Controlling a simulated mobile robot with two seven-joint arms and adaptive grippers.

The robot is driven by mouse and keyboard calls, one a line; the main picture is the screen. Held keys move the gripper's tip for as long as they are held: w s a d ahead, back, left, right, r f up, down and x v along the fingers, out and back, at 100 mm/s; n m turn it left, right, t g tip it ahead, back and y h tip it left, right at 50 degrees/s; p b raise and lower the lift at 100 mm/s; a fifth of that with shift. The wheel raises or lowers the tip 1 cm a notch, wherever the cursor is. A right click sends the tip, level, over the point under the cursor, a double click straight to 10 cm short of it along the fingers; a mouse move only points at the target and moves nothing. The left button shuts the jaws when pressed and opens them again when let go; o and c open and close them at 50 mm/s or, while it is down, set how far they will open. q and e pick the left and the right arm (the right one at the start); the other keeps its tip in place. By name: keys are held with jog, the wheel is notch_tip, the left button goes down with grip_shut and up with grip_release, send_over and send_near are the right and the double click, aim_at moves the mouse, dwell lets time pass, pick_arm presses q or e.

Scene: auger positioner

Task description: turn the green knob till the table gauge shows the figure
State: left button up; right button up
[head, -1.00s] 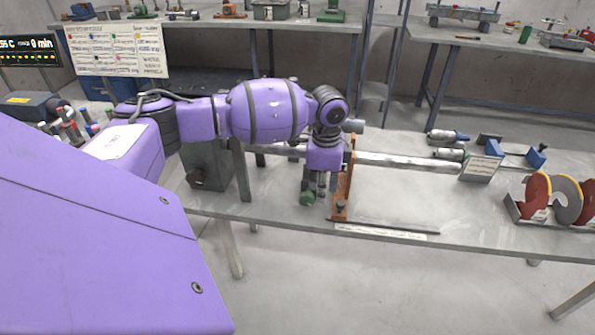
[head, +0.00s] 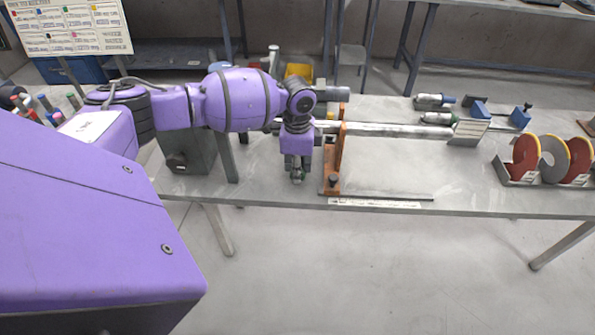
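My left gripper (head: 297,174) points down over the front part of the workbench, just left of an upright orange bracket (head: 335,160) with a dark knob low on its front. The gripper's fingers are small and partly overlapped in this view, so I cannot tell whether they are open or shut. No green knob shows now; it may be hidden behind the gripper. A pale strip (head: 375,203) lies along the table's front edge; its marks are too small to read. My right gripper is out of view.
A long metal bar (head: 385,130) runs right from behind the bracket. A placard (head: 468,132) and red and grey discs in a rack (head: 526,158) stand at the right. A grey box (head: 190,150) is at the left. The tabletop right of the bracket is mostly clear.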

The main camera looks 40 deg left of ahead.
pick_arm(q)
jog(key=shift+f, duration=0.4)
